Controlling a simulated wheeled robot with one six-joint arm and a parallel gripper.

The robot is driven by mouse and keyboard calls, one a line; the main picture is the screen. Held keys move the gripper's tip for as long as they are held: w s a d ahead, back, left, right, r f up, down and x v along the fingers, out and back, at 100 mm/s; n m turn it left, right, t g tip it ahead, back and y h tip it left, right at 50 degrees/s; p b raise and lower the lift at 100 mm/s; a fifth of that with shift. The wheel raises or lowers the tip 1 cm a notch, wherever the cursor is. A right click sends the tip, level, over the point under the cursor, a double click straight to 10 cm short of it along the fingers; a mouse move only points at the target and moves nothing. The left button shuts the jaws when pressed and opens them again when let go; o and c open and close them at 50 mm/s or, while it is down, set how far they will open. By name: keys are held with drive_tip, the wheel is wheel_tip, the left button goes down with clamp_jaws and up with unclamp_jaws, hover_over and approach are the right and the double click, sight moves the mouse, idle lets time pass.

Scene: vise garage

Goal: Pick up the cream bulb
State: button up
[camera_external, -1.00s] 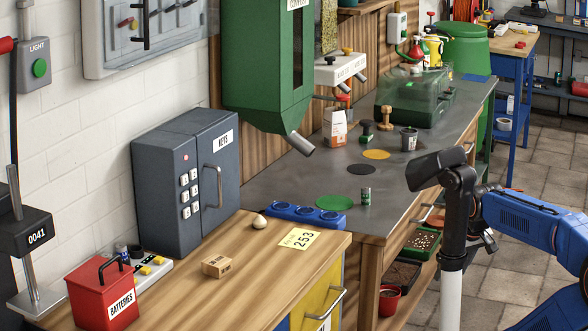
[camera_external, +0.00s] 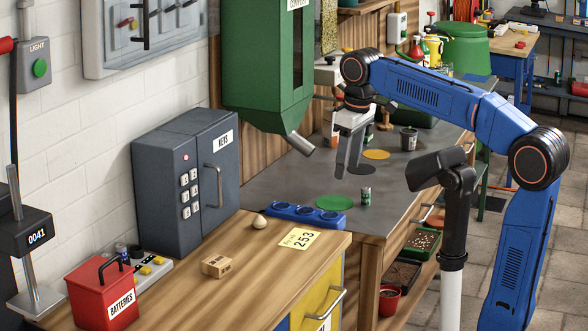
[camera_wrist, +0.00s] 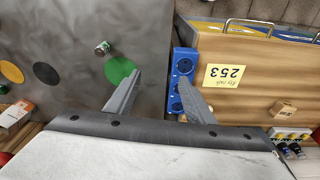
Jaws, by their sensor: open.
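The cream bulb (camera_external: 259,221) is a small, rounded, pale thing with a pointed top. It sits on the wooden workbench (camera_external: 215,290) in the external view, left of the blue tray and the yellow 253 note. My gripper (camera_external: 347,173) is open and empty, pointing down above the grey bench, to the right of and farther back than the bulb. In the wrist view, my gripper (camera_wrist: 160,78) has its fingers spread, with the blue tray's edge near the right fingertip.
The blue tray (camera_external: 279,209) with round recesses lies beside the bulb. The yellow note (camera_external: 299,239), a small cardboard box (camera_external: 216,266) and the grey key cabinet (camera_external: 165,180) are close by. A green dispenser (camera_external: 265,70) hangs behind.

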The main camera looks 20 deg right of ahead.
drive_tip(key=w+a+r+n+g, duration=0.1)
drive_tip(key=a+r+n, duration=0.1)
drive_tip(key=a, duration=0.5)
drive_tip(key=w+a+r+n, duration=0.1)
drive_tip(key=a+r, duration=0.2)
drive_tip(key=a, duration=0.3)
drive_tip(key=n, duration=0.2)
hover_over(261, 216)
drive_tip(key=shift+g+h, duration=0.3)
drive_tip(key=shift+h, duration=0.1)
wheel_tip(261, 216, down, 10)
drive_tip(key=shift+r, duration=0.1)
drive_tip(key=shift+w+d+f, duration=0.1)
drive_tip(key=shift+w+f, duration=0.05)
drive_tip(key=shift+f, duration=3.05)
drive_tip(key=c, duration=1.1)
